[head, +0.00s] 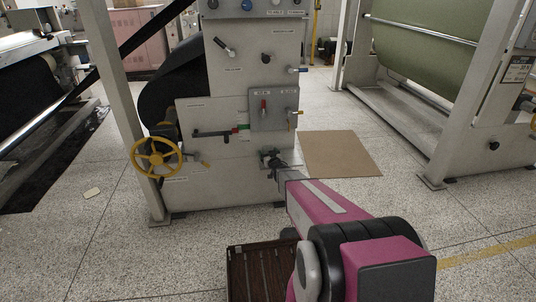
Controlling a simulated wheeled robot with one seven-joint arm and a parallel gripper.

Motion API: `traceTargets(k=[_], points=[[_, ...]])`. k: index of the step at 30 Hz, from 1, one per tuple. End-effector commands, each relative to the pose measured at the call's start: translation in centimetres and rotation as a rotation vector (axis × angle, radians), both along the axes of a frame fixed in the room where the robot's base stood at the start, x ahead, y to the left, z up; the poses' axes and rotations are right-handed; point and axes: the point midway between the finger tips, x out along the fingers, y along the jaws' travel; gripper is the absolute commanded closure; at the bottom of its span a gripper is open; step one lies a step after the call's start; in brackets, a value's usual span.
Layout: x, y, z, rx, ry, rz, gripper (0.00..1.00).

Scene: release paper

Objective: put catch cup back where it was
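I cannot make out a catch cup in the head view; it may be hidden by my arm or too small to tell. My pink arm reaches forward from the bottom right to the lower right part of the grey machine (225,185). My gripper (268,157) is a small dark shape at the arm's far end, close in front of the machine's right edge. Its fingers are too small and dark to show whether they are open or hold anything.
A yellow handwheel (157,142) and small levers stick out of the machine's front. A brown sheet (340,153) lies on the floor to the right. A dark brown slatted tray (240,272) is at the bottom, beside my arm. Speckled floor is open at the lower left.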

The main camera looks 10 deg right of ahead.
Motion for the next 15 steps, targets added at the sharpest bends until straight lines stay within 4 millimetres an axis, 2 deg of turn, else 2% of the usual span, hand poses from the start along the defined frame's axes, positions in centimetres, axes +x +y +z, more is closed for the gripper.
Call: traceTargets(k=[12,15], points=[[-0.03,0.0,0.34,0.0,0.0,0.0,0.06],[-0.78,-0.13,0.35,0.0,0.001,0.0,0.06]])
